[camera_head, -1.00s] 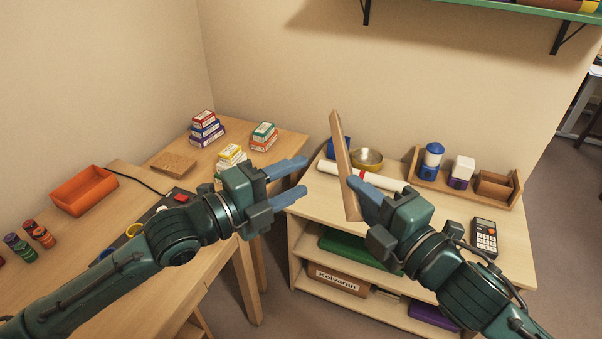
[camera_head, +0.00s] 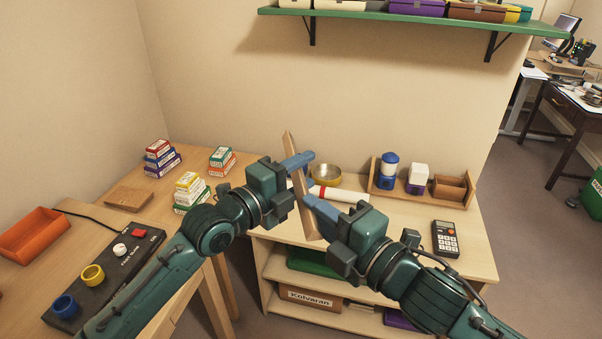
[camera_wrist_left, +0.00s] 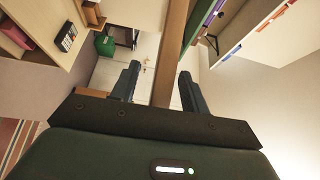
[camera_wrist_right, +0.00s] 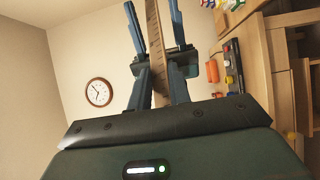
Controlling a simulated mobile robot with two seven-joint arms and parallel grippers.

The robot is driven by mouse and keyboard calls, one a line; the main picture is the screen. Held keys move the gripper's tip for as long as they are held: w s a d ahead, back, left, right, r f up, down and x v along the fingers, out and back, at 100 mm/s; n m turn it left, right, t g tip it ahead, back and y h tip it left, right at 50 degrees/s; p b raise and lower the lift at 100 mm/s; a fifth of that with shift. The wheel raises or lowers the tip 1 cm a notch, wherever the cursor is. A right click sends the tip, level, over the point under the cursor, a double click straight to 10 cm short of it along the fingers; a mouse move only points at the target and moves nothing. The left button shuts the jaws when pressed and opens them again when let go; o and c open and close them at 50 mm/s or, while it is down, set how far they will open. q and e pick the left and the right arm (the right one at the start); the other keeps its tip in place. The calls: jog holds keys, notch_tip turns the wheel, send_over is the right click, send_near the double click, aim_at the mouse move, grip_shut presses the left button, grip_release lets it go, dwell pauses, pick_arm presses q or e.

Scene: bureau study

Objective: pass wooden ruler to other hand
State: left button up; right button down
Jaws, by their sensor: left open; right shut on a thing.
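The wooden ruler (camera_head: 301,190) stands tilted and nearly upright above the low cabinet. My right gripper (camera_head: 308,203) is shut on its lower part; the right wrist view shows the ruler's marked face (camera_wrist_right: 154,40) running out between the fingers. My left gripper (camera_head: 300,163) is open at the ruler's upper part. In the left wrist view the ruler (camera_wrist_left: 172,55) passes between the left gripper's spread fingers (camera_wrist_left: 158,85), nearer the right finger. Part of the left gripper's fingers is hidden behind the ruler in the head view.
The cabinet top (camera_head: 400,225) below holds a brass bowl (camera_head: 326,173), a white roll (camera_head: 345,194), a wooden organiser (camera_head: 378,190) and a calculator (camera_head: 446,238). The desk at left carries small boxes (camera_head: 187,190), an orange tray (camera_head: 35,235) and a black control panel (camera_head: 105,275). A green shelf (camera_head: 400,20) hangs above.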

pick_arm(q)
grip_shut()
pick_arm(e)
jog(key=c, duration=1.2)
grip_release()
